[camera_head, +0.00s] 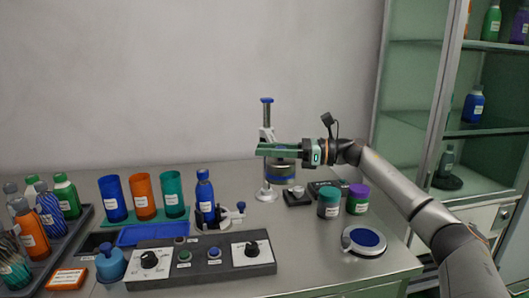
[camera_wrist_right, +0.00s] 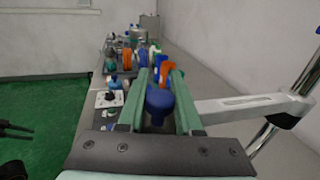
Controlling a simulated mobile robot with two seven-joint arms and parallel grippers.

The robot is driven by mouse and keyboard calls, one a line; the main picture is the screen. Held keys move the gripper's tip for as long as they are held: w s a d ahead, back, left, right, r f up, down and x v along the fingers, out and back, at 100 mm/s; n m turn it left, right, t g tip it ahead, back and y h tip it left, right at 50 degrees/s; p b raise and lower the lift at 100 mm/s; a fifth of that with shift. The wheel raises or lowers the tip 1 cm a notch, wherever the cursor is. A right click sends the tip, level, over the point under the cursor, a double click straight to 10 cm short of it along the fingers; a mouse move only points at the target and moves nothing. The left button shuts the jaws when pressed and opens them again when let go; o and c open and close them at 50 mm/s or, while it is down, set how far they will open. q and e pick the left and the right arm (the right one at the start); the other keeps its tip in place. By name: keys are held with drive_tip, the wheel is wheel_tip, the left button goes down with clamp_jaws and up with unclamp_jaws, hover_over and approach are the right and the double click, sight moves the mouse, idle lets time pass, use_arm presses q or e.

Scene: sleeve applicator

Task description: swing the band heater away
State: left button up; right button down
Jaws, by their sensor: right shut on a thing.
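The band heater (camera_head: 281,174) is a dark, round body with a brassy band, beside the steel post (camera_head: 267,118) at the back of the bench. In the right wrist view a white arm (camera_wrist_right: 240,105) runs from the post clamp towards my gripper. My right gripper (camera_head: 263,150) reaches in from the right above the heater. Its green fingers are shut on a blue knob (camera_wrist_right: 160,104), which appears to be the heater's handle; the gripper hides it in the head view. My left gripper is not in view.
A blue bottle (camera_head: 205,192) stands in a clamp holder left of the post. The control panel (camera_head: 202,260) is in front. Two jars, teal (camera_head: 328,204) and purple-lidded (camera_head: 358,200), stand right of the heater. A round blue-topped pad (camera_head: 365,240) lies near the right edge.

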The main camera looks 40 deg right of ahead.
drive_tip(key=shift+d+r, duration=0.1)
drive_tip(key=c, duration=0.8)
unclamp_jaws()
drive_tip(key=shift+s+d, duration=0.1)
drive_tip(key=shift+o, duration=1.1)
